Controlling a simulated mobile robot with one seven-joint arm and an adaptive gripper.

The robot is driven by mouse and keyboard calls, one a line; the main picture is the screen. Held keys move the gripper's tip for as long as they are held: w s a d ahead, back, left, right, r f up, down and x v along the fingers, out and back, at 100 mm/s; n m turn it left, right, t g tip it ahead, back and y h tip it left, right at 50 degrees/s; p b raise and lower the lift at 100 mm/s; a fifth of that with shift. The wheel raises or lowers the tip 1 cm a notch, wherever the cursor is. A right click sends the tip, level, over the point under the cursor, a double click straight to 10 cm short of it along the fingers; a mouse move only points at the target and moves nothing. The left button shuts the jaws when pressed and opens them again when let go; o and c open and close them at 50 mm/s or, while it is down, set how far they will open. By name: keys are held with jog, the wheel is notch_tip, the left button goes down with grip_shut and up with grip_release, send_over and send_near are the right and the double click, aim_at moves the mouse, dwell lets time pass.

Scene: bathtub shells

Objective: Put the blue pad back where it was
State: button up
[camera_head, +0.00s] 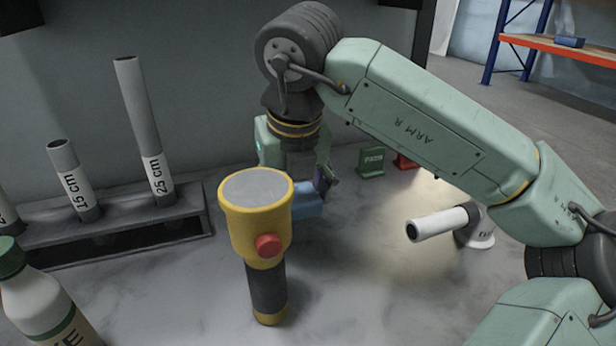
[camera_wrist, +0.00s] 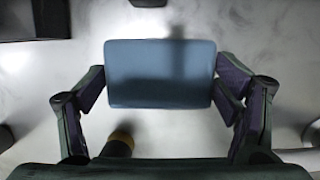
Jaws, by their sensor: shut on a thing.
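The blue pad (camera_head: 308,201) is a flat light-blue block, partly hidden behind the yellow flashlight in the head view. It fills the middle of the wrist view (camera_wrist: 160,74) as a blue rectangle. My gripper (camera_head: 318,186) is shut on the pad, with one finger against each short side in the wrist view (camera_wrist: 160,90). The pad appears to be held above the grey tabletop; the exact height is hard to tell.
A yellow flashlight (camera_head: 256,225) stands upright in front of my gripper. A rack (camera_head: 110,236) with grey tubes is at left, and a white bottle (camera_head: 42,305) is at front left.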

jog(key=shift+w, duration=0.3)
jog(key=w+d+p, duration=0.1)
jog(key=w, duration=0.3)
jog(key=w+d+f+p, duration=0.1)
jog(key=w+d+p, duration=0.1)
jog(key=w, duration=0.3)
jog(key=w+d+p, duration=0.1)
jog(key=w+d, duration=0.1)
jog(key=w, duration=0.3)
jog(key=shift+f, duration=0.15)
jog(key=p+x, duration=0.1)
jog(key=x, duration=0.2)
jog(key=shift+d+p, duration=0.2)
jog(key=shift+p, duration=0.1)
jog(key=shift+f, duration=0.4)
jog(key=shift+f+b, duration=0.25)
jog(key=shift+b, duration=0.05)
jog(key=o, duration=1)
jog(key=shift+r, duration=0.1)
jog(key=shift+o, duration=0.2)
